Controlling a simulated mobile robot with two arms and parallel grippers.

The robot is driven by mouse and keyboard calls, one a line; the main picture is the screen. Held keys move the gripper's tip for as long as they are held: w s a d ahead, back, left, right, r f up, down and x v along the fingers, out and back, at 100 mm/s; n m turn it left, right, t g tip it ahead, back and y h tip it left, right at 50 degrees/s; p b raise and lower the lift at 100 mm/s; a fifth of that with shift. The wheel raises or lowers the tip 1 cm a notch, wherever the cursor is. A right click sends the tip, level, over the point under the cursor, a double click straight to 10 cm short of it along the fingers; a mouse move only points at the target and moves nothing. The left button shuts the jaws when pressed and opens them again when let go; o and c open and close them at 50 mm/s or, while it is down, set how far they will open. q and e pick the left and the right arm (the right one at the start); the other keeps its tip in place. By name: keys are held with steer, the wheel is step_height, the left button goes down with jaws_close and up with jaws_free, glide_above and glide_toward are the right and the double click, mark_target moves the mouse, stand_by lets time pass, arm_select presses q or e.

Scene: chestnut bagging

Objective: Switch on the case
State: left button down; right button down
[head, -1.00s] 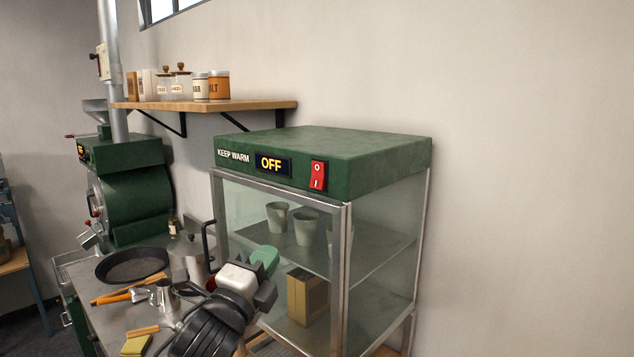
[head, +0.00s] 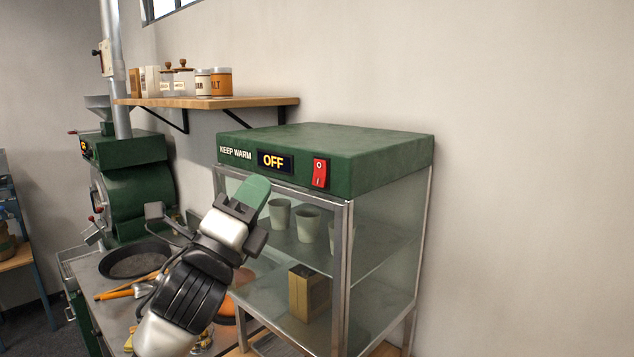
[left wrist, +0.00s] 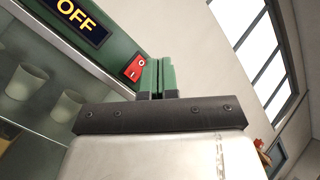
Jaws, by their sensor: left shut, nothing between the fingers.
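The warming case (head: 385,165) has a green top marked KEEP WARM and glass walls below. Its display (head: 273,161) reads OFF. A red rocker switch (head: 319,173) sits right of the display on the front face; it also shows in the left wrist view (left wrist: 135,68). My left gripper (head: 256,186) is shut and empty, its green fingertips pointing up in front of the glass, below and left of the switch. In the left wrist view its fingers (left wrist: 158,72) appear just right of the switch; contact cannot be made out. My right gripper is not in view.
Cups (head: 307,224) and a box (head: 308,292) stand inside the case. A wooden shelf (head: 250,103) with jars is behind. A dark pan (head: 135,261) and a green roaster (head: 135,200) are at left. The space in front of the switch is clear.

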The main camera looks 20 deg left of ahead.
arm_select(q)
glide_toward(314, 166)
steer(key=shift+s+r+x, duration=0.15)
steer(key=shift+r+x, duration=0.05)
steer(key=shift+x, duration=1.05)
steer(key=shift+s+r+x, duration=0.1)
steer(key=shift+r+x, duration=0.05)
steer(key=shift+x, duration=1.05)
steer(key=shift+w+a, duration=0.1)
steer(key=shift+w, duration=0.1)
steer(key=shift+w, duration=0.2)
steer(key=shift+w+d+f, duration=0.1)
steer(key=shift+w+d, duration=0.1)
steer(key=shift+w, duration=0.1)
stand_by(0.8)
steer(key=shift+s+a, duration=0.3)
steer(key=shift+s, duration=0.45)
steer(key=s, duration=0.1)
steer(key=s+a, duration=0.1)
steer(key=s, duration=0.2)
steer(key=shift+s+a+r, duration=0.3)
steer(key=shift+s+r, duration=0.05)
steer(key=shift+r, duration=0.05)
